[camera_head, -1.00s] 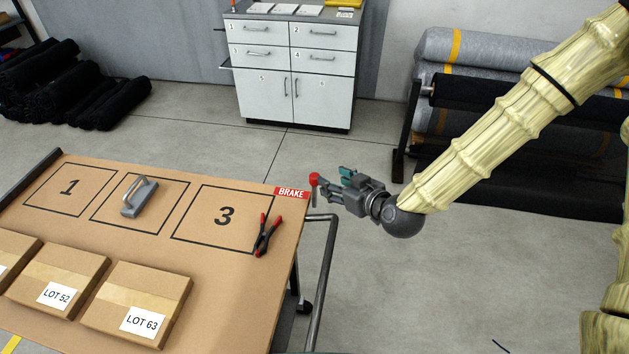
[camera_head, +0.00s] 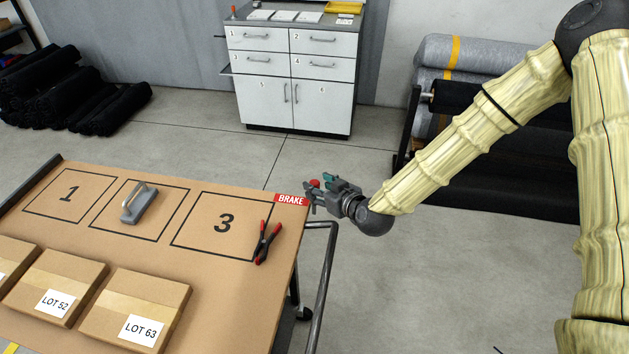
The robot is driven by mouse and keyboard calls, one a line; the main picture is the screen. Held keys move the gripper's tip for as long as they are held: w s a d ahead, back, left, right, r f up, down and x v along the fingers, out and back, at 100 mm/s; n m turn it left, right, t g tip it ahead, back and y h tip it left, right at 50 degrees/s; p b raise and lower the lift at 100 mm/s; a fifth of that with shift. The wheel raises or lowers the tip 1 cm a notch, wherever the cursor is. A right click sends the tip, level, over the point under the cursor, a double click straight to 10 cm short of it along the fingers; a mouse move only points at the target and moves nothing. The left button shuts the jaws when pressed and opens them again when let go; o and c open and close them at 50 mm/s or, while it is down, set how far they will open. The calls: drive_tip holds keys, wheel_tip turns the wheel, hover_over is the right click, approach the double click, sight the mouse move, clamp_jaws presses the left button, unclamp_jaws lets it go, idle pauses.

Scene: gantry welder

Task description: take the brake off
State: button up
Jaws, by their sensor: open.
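The brake lever's red knob (camera_head: 315,183) shows at the cart's far right corner, beside the red BRAKE label (camera_head: 291,199). Its stem is mostly hidden behind my gripper. My gripper (camera_head: 311,192) is open, with its fingers pointing left at the lever, right by the knob. I cannot tell whether the lever is between the fingers or whether they touch it. The cart (camera_head: 225,281) has a brown top with marked squares.
A push rail (camera_head: 322,270) runs along the right side. A drawer cabinet (camera_head: 293,75) and fabric rolls (camera_head: 477,60) stand behind. Open floor lies to the right.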

sight(317, 186)
drive_tip(key=shift+p+x, duration=0.45)
drive_tip(key=shift+x, duration=1.2)
clamp_jaws()
